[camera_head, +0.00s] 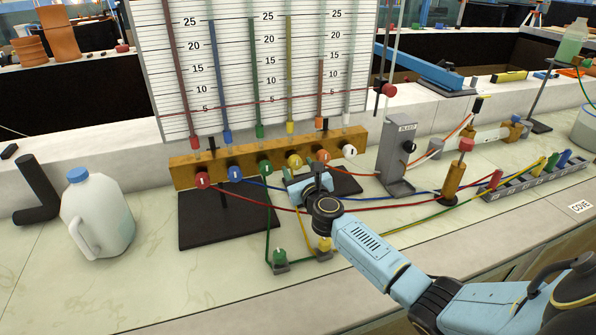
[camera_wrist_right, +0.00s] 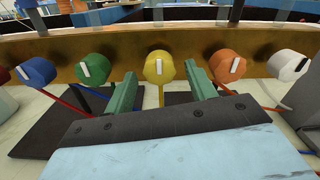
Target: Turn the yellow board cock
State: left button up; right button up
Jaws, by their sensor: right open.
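The yellow board cock (camera_head: 294,160) sits on the brass manifold (camera_head: 183,172) below the gauge tubes. In the right wrist view the yellow cock (camera_wrist_right: 159,66) is centred, its white mark upright. My right gripper (camera_head: 303,182) is in front of the manifold at the yellow cock. In the wrist view its two green fingers (camera_wrist_right: 161,80) are open, one to each side of the yellow cock, with visible gaps. Whether the fingertips reach alongside the knob in depth is hard to tell. My left gripper is not in view.
Green (camera_wrist_right: 92,67) and orange (camera_wrist_right: 227,65) cocks flank the yellow one closely. Blue (camera_wrist_right: 36,72) and white (camera_wrist_right: 287,66) cocks are farther out. A grey stand (camera_head: 397,155) rises to the right. A white jug (camera_head: 96,215) stands left. Coloured tubes cross the bench.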

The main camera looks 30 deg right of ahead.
jog(key=shift+w+d, duration=0.1)
jog(key=shift+w, duration=0.35)
jog(key=c, duration=1)
